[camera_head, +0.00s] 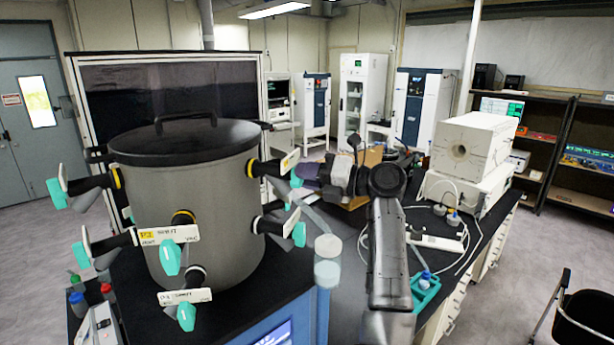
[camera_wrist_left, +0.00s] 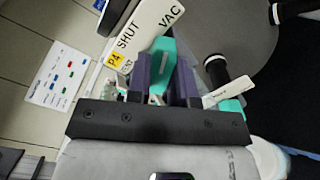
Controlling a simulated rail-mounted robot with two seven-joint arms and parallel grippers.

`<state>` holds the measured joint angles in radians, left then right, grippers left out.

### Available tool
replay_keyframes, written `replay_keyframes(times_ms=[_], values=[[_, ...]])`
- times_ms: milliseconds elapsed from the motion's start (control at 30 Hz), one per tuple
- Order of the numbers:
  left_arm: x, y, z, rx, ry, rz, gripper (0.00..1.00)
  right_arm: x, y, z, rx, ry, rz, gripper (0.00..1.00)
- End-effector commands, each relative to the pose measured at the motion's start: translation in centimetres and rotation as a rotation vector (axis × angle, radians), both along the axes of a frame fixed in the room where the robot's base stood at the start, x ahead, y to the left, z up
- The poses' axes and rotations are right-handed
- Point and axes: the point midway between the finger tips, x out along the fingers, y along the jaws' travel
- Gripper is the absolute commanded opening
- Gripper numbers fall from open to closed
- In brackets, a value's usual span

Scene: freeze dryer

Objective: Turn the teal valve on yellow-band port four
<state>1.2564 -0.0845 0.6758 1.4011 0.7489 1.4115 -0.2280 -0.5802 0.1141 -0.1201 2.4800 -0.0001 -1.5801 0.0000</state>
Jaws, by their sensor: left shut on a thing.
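The grey drum (camera_head: 205,235) with a black lid stands on the bench at the left, with black ports and teal valves around it. In the left wrist view, a teal valve (camera_wrist_left: 162,62) sits between my left gripper's dark purple fingers (camera_wrist_left: 164,85), which are shut on it. Beside it, a white tag (camera_wrist_left: 140,32) reads "P4 SHUT VAC" with a yellow patch. In the head view, my left gripper (camera_head: 308,171) reaches the drum's right side, at the yellow-band port (camera_head: 251,168) with a white tag (camera_head: 290,161). The teal valve (camera_head: 296,180) there is partly hidden. My right gripper is not in view.
Another port's teal valve (camera_head: 299,234) is just below, and its neighbour (camera_wrist_left: 230,106) lies close to the fingers in the wrist view. A clear capped cylinder (camera_head: 327,262) stands right of the drum. A white furnace (camera_head: 472,148) and cables occupy the right bench.

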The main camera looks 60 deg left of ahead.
Motion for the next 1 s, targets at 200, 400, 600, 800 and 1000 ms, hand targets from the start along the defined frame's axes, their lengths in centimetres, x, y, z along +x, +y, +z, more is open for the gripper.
replay_keyframes(times_ms=[200,400,600,800,1000], values=[[0.0,0.0,0.1,0.0,0.002,0.0,0.0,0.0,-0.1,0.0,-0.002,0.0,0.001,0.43],[0.0,0.0,0.0,0.0,0.001,-0.001,0.39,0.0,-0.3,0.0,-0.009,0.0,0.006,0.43],[0.0,0.0,0.0,-0.001,0.001,0.0,0.47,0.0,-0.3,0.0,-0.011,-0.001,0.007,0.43],[0.3,-0.3,-0.1,-0.001,0.001,-0.001,0.47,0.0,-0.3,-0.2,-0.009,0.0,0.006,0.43],[2.2,-2.5,-0.3,0.001,0.001,-0.004,0.47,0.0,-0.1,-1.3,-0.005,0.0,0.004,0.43]])
